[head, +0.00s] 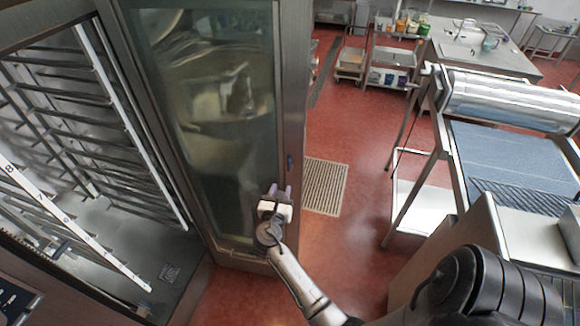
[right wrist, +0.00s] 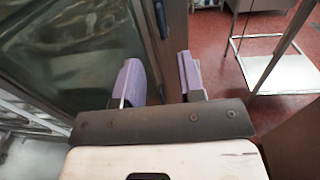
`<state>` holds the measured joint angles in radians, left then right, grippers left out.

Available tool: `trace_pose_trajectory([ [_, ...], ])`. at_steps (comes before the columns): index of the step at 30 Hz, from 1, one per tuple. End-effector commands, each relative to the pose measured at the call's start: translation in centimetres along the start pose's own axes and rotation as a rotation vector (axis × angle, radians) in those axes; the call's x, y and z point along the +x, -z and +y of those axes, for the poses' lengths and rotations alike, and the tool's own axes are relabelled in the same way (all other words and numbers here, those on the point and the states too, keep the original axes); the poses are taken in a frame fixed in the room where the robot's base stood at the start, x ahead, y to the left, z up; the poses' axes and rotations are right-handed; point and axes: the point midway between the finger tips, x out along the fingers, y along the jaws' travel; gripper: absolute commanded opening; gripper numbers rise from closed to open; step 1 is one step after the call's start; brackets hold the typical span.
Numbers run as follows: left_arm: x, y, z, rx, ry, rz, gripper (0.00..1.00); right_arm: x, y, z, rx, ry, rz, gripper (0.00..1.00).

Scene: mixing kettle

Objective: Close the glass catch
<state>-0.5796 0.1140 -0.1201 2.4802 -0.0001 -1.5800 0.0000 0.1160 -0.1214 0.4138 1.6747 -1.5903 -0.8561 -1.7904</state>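The tall glass door (head: 215,110) stands swung open, its steel frame edge facing right. A small dark blue piece (head: 290,162) sits on that edge and looks like the glass catch; it also shows in the right wrist view (right wrist: 161,19). I cannot tell whether it is open or closed. My right gripper (head: 280,191) is just below it, close to the lower part of the door edge. In the right wrist view its two purple fingers (right wrist: 161,76) are apart with nothing held between them; the catch lies beyond them. My left gripper is not in view.
The open cabinet with rack rails (head: 85,110) is at the left. A floor grate (head: 325,186) lies right of the door on clear red floor. A steel roller machine (head: 510,100) and a lower steel box stand at the right. A sink table (head: 480,45) is at the back.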

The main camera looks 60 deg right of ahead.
Motion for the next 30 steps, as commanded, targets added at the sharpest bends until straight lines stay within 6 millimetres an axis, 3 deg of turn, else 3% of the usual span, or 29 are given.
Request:
trace_pose_trajectory([
  [27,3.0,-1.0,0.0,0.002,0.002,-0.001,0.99,10.6,0.1,0.0,0.004,0.0,-0.001,0.36],
  [30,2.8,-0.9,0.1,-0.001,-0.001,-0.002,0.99,10.6,0.0,0.0,0.002,-0.001,0.0,0.36],
])
